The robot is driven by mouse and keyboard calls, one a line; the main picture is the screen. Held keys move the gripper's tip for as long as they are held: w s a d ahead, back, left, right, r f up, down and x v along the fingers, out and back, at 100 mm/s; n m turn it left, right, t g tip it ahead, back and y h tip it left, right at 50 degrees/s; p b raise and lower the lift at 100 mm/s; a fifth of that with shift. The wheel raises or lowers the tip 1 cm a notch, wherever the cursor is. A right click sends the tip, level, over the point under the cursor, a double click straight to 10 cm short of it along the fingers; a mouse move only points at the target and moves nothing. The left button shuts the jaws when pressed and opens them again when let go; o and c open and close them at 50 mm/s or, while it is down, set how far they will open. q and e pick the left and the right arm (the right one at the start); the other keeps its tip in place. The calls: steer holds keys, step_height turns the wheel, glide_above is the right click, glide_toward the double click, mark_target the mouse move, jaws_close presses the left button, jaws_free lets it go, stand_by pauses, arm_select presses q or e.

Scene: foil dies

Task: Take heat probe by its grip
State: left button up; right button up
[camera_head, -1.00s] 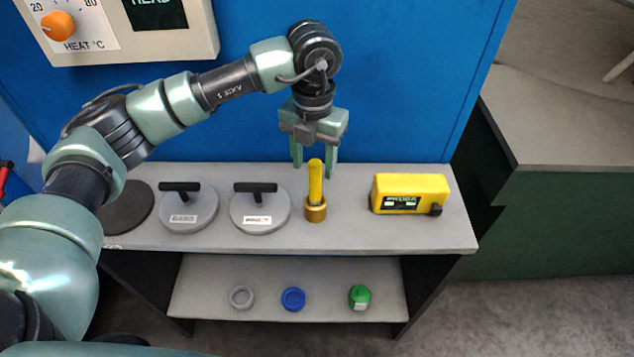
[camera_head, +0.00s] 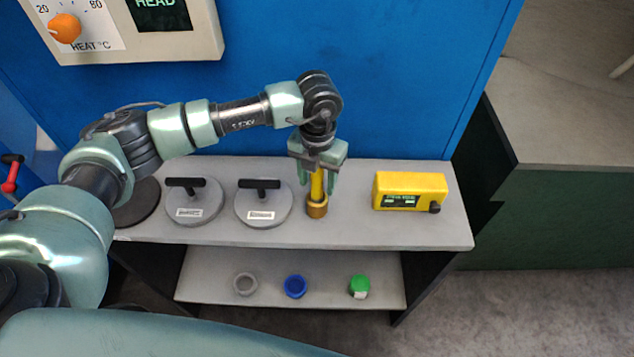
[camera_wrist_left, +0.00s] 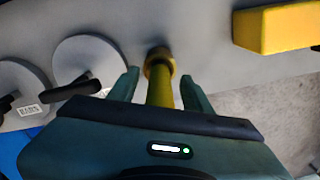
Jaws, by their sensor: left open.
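The heat probe is a yellow rod (camera_head: 317,186) standing upright in a brass-coloured round holder (camera_head: 317,209) on the upper shelf. My left gripper (camera_head: 318,183) points down over it, with the open fingers on either side of the yellow grip. In the left wrist view the yellow grip (camera_wrist_left: 161,90) lies between the two fingertips (camera_wrist_left: 160,84), with a gap visible on both sides. The gripper hides the top of the grip in the head view. My right gripper is not in view.
A yellow box (camera_head: 410,190) with a small display stands right of the probe. Two grey discs with black handles (camera_head: 262,214) (camera_head: 194,212) lie left of it. A lower shelf holds a grey ring (camera_head: 245,284), a blue ring (camera_head: 295,287) and a green-capped jar (camera_head: 359,286). A blue panel rises behind.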

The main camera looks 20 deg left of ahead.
arm_select(q)
jaws_close()
steer(key=shift+r, duration=0.1)
